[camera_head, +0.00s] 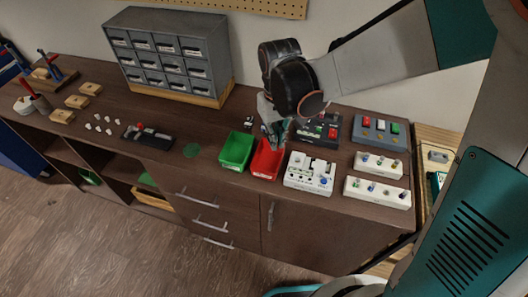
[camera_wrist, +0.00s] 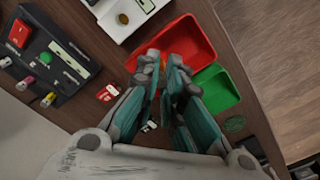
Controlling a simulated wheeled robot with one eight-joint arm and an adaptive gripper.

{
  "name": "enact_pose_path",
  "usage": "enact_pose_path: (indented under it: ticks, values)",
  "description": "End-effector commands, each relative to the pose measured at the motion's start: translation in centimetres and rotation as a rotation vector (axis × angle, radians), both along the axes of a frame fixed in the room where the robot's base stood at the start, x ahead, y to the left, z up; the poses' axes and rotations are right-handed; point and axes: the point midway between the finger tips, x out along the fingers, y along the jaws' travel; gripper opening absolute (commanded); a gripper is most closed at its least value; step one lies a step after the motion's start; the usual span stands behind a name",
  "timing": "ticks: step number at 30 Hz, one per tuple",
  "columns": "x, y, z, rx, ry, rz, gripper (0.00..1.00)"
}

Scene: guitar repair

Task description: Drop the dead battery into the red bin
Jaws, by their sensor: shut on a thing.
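The red bin (camera_head: 264,170) stands near the front edge of the counter, right of a green bin (camera_head: 234,161). The red bin (camera_wrist: 201,32) also shows in the wrist view, just past my fingertips. My gripper (camera_head: 277,138) points down over the red bin. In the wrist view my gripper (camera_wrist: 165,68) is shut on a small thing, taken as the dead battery. A small orange patch (camera_wrist: 163,59) shows between the fingertips; the rest of the battery is hidden by the fingers. I cannot tell its height above the bin floor.
A white device (camera_head: 309,174) stands close right of the red bin, with more white units (camera_head: 377,191) beyond. A grey drawer cabinet (camera_head: 170,55) is at the back left.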

Motion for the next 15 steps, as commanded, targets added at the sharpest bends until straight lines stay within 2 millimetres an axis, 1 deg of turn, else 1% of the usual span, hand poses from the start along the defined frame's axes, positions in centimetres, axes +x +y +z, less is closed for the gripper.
enact_pose_path:
  ticks: [1, 9, 15]
  values:
    - [0.0, 0.0, -0.9, 0.0, 0.0, 0.0, 0.0]
    - [0.0, 0.0, -3.8, 0.0, 0.0, 0.0, 0.0]
    - [0.0, 0.0, -4.4, 0.0, 0.0, 0.0, 0.0]
